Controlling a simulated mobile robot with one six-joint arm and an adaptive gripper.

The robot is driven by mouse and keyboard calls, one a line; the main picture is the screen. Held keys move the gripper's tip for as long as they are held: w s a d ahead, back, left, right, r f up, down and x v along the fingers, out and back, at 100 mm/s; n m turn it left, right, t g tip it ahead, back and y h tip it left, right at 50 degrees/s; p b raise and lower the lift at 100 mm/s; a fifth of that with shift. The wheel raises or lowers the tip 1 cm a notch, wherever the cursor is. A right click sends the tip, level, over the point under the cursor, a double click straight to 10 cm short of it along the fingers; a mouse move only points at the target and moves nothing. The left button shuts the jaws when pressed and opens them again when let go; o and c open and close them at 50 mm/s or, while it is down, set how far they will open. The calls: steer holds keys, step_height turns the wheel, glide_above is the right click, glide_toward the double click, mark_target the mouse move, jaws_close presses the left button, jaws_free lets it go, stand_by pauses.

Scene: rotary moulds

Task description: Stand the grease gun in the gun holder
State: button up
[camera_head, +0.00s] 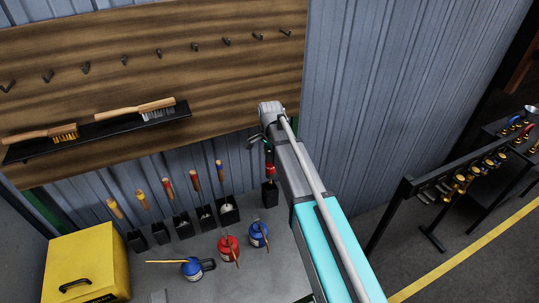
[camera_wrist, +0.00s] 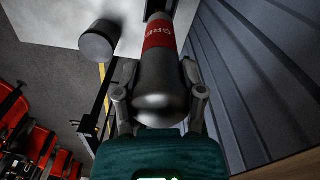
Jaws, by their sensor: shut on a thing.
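The grease gun, a dark grey cylinder with a red label, shows in the head view (camera_head: 269,168) and large in the wrist view (camera_wrist: 158,75). My gripper (camera_head: 266,150) is shut on it, with one finger on each side of the body in the wrist view (camera_wrist: 159,100). The gun looks roughly upright in the head view. Its lower end lines up with a small black box, which looks like the gun holder (camera_head: 270,195), at the right end of the row of boxes. I cannot tell whether the tip is inside it. My arm hides part of this area.
Several black boxes (camera_head: 182,226) with wooden-handled brushes stand left of the holder. Blue and red pots (camera_head: 229,246) stand in front. A yellow case (camera_head: 88,262) is at left. A shelf with brushes (camera_head: 100,130) and hooks are on the wall board above.

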mark_target(270, 174)
steer(key=shift+f+b, duration=4.9)
steer(key=shift+f, duration=0.2)
steer(key=shift+f+b, duration=0.45)
steer(key=shift+f, duration=0.05)
steer(key=o, duration=1.2)
steer(key=shift+r, duration=0.2)
step_height(270, 174, up, 9)
steer(key=p, duration=0.9)
steer(key=shift+f, duration=0.1)
steer(key=shift+r+p, duration=0.45)
steer(key=shift+p, duration=0.1)
steer(key=shift+s, duration=0.55)
